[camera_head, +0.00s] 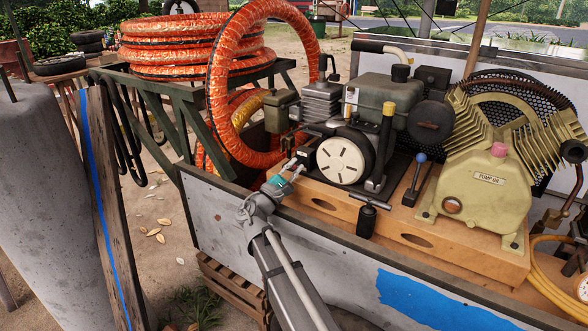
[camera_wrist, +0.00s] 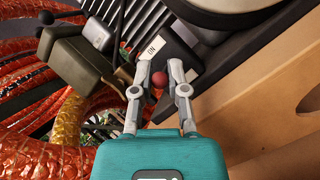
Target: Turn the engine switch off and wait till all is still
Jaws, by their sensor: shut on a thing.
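The engine (camera_head: 322,105) stands on the wooden base inside the cart, with its white slotted wheel facing me. In the wrist view, the engine switch shows as a small red ball knob (camera_wrist: 160,80) below a dark box (camera_wrist: 172,52) with a white "ON" label (camera_wrist: 152,47). My gripper (camera_head: 299,164) reaches in over the cart's near wall, left of the wheel. In the wrist view my gripper (camera_wrist: 161,74) has its two grey fingers on either side of the red knob, closed on it. The knob's stem is hidden, and the switch is too small to make out in the head view.
Orange hose (camera_head: 222,80) coils left of the engine. The cart's near wall (camera_head: 330,265) runs under my arm.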

